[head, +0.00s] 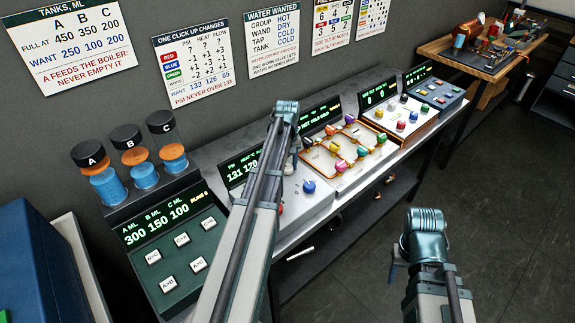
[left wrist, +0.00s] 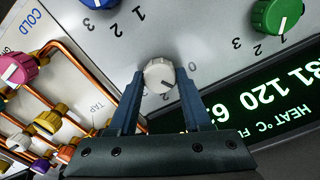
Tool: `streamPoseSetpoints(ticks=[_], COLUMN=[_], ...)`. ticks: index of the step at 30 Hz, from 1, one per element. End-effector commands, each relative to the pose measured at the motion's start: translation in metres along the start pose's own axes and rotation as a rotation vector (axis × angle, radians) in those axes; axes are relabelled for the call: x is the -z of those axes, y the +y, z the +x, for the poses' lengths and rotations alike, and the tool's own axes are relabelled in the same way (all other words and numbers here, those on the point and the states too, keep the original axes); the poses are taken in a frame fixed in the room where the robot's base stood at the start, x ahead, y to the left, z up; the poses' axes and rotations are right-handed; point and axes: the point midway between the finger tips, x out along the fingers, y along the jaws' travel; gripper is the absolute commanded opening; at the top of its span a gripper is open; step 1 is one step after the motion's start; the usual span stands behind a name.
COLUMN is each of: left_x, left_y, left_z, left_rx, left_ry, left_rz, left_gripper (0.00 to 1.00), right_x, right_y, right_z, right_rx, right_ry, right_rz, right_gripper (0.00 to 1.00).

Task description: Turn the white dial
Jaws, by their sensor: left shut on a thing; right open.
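The white dial (left wrist: 159,74) shows in the left wrist view on a light grey panel, with a scale of numbers around it. Its dark pointer mark faces the lower right of that view. My left gripper (left wrist: 161,84) has one finger on each side of the dial and is shut on it. In the head view my left arm (head: 262,190) reaches over the panel (head: 310,206) and hides the white dial. My right gripper (head: 402,258) is open and empty in front of the bench, away from the panel.
A blue dial (head: 308,186) and, in the left wrist view, a green dial (left wrist: 278,17) sit near the white dial. A green display (left wrist: 255,103) borders the panel. A copper-piped panel (head: 345,155) with coloured knobs stands beside it. The floor (head: 490,180) at right is clear.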

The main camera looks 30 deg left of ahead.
Motion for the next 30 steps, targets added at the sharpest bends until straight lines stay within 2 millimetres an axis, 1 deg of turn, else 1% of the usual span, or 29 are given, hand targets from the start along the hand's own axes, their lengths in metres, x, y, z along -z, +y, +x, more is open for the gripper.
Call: streamPoseSetpoints(ticks=[30], left_x=[-0.0003], left_y=[0.0006], left_z=[0.0], left_rx=[0.0], left_ry=[0.0], left_rz=[0.964], left_gripper=[0.0], right_x=[0.0], right_y=[0.0], right_z=[0.0], right_rx=[0.0], right_ry=[0.0], right_rz=[0.0], right_gripper=[0.5])
